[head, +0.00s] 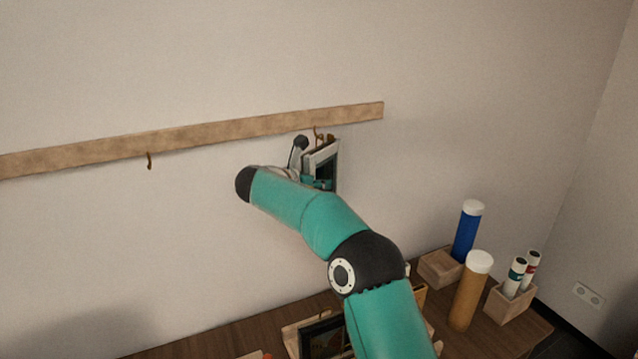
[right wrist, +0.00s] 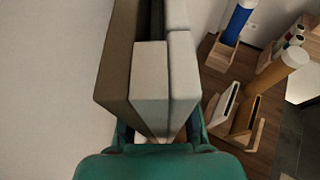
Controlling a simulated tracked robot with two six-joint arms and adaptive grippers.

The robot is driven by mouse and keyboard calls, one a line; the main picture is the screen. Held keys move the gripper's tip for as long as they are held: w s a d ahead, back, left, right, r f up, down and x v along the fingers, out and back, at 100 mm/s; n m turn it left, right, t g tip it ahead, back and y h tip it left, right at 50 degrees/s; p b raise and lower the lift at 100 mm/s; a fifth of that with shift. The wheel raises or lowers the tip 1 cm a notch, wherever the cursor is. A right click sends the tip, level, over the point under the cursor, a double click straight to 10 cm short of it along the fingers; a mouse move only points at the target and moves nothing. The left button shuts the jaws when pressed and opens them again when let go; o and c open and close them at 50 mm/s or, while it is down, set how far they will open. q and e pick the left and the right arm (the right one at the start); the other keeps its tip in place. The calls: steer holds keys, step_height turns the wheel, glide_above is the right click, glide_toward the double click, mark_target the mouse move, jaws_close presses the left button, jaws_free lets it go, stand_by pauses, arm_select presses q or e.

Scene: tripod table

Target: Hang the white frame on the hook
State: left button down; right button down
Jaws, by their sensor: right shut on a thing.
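The white frame (head: 333,153) is held upright, close to the wall and just below the right part of the wooden rail. A brass hook (head: 317,132) on the rail shows right at the frame's top edge; I cannot tell whether the frame is on it. My right gripper (head: 318,183) is shut on the frame, partly hidden behind my arm. In the right wrist view the frame (right wrist: 183,75) shows close up, nearly edge-on, between the fingers. My left gripper is not in view.
The wooden rail (head: 230,130) has another, empty hook (head: 149,161) at left. On the table below are a dark frame (head: 322,338) in a holder, a blue tube (head: 466,235), a tan tube (head: 469,295) and a wooden box (head: 509,304) with small tubes. The wall at left is clear.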

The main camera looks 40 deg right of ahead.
steer(key=c, duration=0.8)
jaws_free()
steer(key=shift+c, duration=0.2)
steer(key=v, duration=1.2)
steer(key=shift+f, duration=0.15)
